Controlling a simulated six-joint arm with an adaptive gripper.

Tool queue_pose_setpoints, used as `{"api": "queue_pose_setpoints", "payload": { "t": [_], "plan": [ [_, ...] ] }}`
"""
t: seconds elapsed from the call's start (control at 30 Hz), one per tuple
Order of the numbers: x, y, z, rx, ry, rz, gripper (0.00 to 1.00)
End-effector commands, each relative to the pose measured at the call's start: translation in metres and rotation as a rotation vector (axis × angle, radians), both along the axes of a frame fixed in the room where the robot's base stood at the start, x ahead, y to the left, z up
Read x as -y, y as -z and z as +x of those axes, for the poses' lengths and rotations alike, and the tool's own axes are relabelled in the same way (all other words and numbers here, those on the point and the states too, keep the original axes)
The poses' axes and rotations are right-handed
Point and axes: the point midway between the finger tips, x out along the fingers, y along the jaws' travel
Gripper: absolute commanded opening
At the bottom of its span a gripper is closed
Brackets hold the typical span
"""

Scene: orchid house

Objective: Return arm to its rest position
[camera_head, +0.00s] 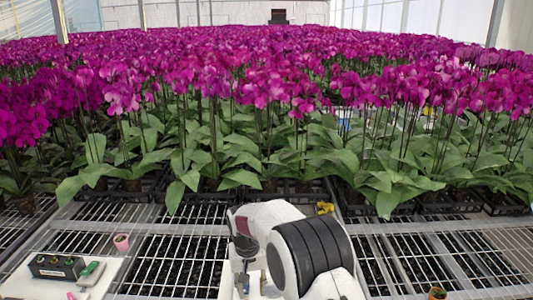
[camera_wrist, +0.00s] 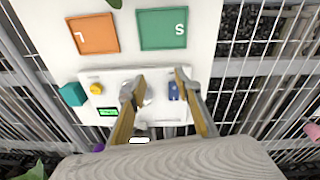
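My gripper (camera_wrist: 157,84) is open in the wrist view, with its two fingers well apart and no object seen held between them. It points down over a white board (camera_wrist: 55,12) with an orange square (camera_wrist: 92,33) and a green square (camera_wrist: 162,29) marked S. A small white panel with a green-lit display (camera_wrist: 108,112) and a yellow knob (camera_wrist: 96,88) lies beneath the fingers. The fingers hide part of the panel, and I cannot tell how high they are above it. In the head view my white arm with black bands hides the fingers and most of the board.
Dense magenta orchids (camera_head: 270,75) in black trays fill the wire-mesh bench (camera_head: 180,262) behind my arm. At left, a white board (camera_head: 30,290) carries a black box (camera_head: 57,266). A pink pot (camera_head: 121,242) stands nearby. A teal cube (camera_wrist: 72,94) is beside the panel.

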Motion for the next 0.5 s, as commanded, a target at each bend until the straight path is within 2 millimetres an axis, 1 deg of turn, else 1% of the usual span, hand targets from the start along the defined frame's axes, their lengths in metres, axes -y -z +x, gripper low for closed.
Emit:
{"api": "queue_pose_setpoints", "payload": {
  "t": [0.03, 0.1, 0.5],
  "plan": [
    [0.006, -0.008, -0.009, -0.006, -0.007, -0.001, 0.33],
    [0.013, -0.017, -0.019, -0.013, -0.015, -0.002, 0.33],
    [0.054, -0.075, -0.075, -0.025, -0.041, 0.006, 0.33]
  ]
}}
